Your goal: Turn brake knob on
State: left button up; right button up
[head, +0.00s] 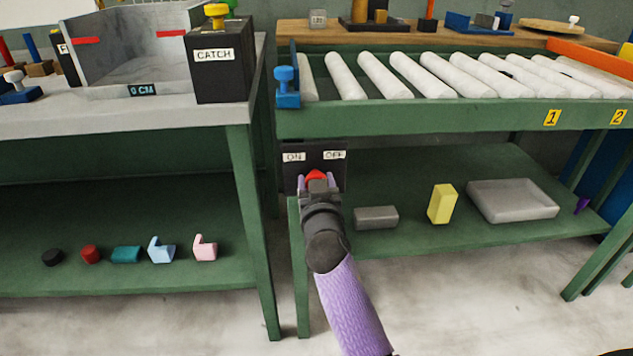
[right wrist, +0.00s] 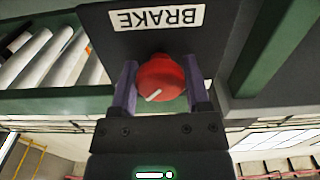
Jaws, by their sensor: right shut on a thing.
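The brake knob (right wrist: 161,78) is red and round, on a dark panel (head: 330,183) at the front left of the roller table. The panel bears an ON label (head: 293,157) at left and an OFF label (head: 334,154) at right. A BRAKE label (right wrist: 157,17) shows upside down in the right wrist view. The knob's white mark points to the lower left there. My right gripper (head: 316,178) has its two purple fingers on either side of the knob and is shut on it. In the head view only the knob's red top shows above the gripper. My left gripper is out of view.
A black CATCH box (head: 222,68) stands on the left table. White rollers (head: 385,75) lie above the panel. The lower shelf holds a grey block (head: 376,217), a yellow block (head: 442,204) and a grey tray (head: 512,202). Table legs flank my right arm.

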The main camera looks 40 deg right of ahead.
jog(key=n+p, duration=0.1)
jog(key=n, duration=0.3)
jog(key=n+p, duration=0.1)
jog(key=n, duration=0.3)
jog(key=shift+n, duration=0.3)
jog(key=n+p, duration=0.1)
jog(key=n, duration=0.4)
jog(key=shift+r, duration=0.1)
jog(key=shift+n+p, duration=0.3)
jog(key=shift+n, duration=1.4)
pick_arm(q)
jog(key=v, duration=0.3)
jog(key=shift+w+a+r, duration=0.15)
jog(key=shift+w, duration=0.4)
pick_arm(e)
jog(key=shift+n, duration=0.3)
jog(key=o, duration=1.3)
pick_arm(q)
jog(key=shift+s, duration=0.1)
